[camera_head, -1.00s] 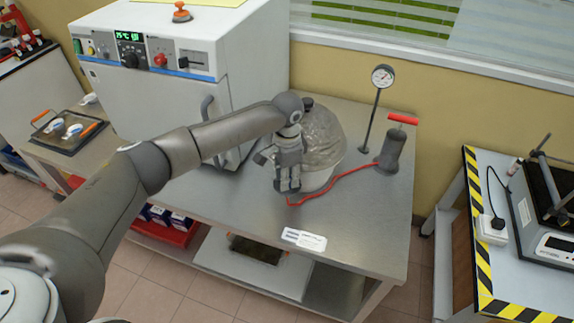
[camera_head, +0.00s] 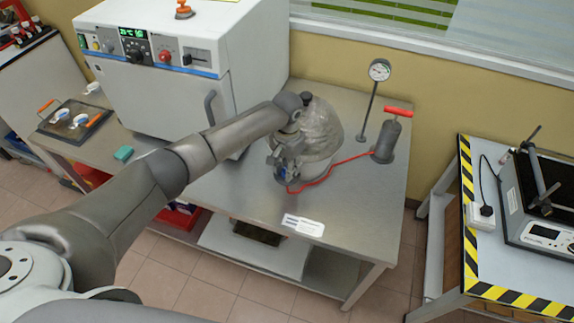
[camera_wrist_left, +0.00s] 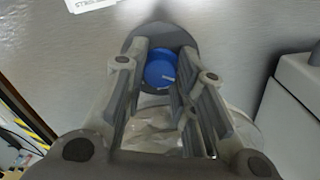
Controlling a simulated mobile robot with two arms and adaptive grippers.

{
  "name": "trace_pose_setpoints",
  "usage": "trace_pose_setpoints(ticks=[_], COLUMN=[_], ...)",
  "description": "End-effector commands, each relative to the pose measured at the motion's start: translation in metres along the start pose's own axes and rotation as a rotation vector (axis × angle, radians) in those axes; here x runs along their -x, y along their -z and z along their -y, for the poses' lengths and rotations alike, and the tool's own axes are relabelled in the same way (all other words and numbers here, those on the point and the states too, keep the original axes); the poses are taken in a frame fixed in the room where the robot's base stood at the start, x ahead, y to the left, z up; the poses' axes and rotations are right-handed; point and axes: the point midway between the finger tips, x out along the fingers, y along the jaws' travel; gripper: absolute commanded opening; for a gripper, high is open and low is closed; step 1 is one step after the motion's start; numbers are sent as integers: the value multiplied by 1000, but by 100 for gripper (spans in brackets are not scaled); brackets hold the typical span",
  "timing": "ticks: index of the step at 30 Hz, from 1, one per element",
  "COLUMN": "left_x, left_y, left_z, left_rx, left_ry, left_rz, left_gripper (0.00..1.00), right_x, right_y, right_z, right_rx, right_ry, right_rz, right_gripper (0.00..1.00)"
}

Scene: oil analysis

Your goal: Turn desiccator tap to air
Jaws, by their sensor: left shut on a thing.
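The glass desiccator (camera_head: 322,128) stands on the steel table, a clear dome with a dark knob on top. Its blue tap (camera_wrist_left: 161,70) shows between the fingers of my left gripper (camera_wrist_left: 168,78) in the left wrist view. In the head view my left gripper (camera_head: 284,175) is at the front left side of the desiccator, with a bit of blue at its fingertips. The gripper is shut on the tap. My arm hides part of the desiccator. A red hose (camera_head: 330,172) runs from near the tap to the grey hand pump (camera_head: 388,140). My right gripper is not in view.
A pressure gauge (camera_head: 379,70) on a stand is behind the hose. A white oven (camera_head: 170,75) stands on the left. A white label card (camera_head: 303,225) lies at the table's front edge. A striped-edge bench (camera_head: 480,255) is on the right.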

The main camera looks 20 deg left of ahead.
Motion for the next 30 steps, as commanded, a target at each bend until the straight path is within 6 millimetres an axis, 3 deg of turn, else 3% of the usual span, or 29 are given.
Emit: trace_pose_setpoints(ticks=[8, 9, 12, 23, 30], left_x=[2, 2, 2, 5, 46], left_y=[1, 2, 1, 1, 2], left_z=[1, 1, 1, 0, 0], left_rx=[2, 2, 2, 0, -1], left_ry=[1, 1, 1, 0, 1], left_rz=[-4, -4, -4, -3, -7], left_gripper=[1, 26, 36, 36, 36], right_x=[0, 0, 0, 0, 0], right_y=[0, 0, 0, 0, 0], right_z=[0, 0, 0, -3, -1], right_rx=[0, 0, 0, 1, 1], right_ry=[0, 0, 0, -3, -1], right_rz=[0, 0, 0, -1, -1], right_gripper=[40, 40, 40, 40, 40])
